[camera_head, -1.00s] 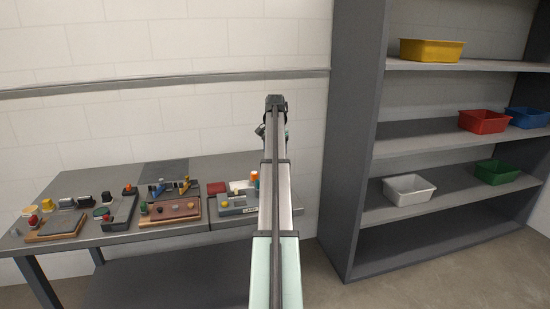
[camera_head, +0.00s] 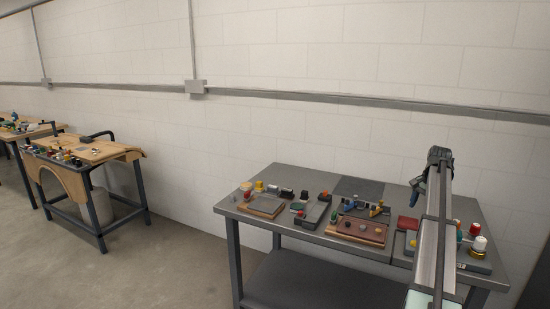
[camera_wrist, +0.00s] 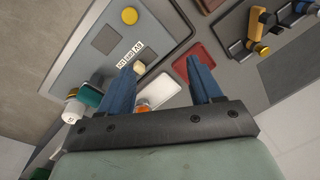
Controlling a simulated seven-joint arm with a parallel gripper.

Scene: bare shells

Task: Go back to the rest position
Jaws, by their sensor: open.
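My gripper (camera_wrist: 162,88) shows in the wrist view with its two blue fingers spread apart and nothing between them. It points down over the right part of the grey metal table (camera_head: 312,243). A grey panel board (camera_wrist: 100,50) with a yellow button and a small label lies below its left finger.
A wooden workbench (camera_head: 100,151) stands at the left, with open floor (camera_head: 180,250) between it and the metal table. A brown board (camera_head: 358,230) and several small parts crowd the tabletop. A white wall with a grey rail (camera_head: 330,97) runs behind.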

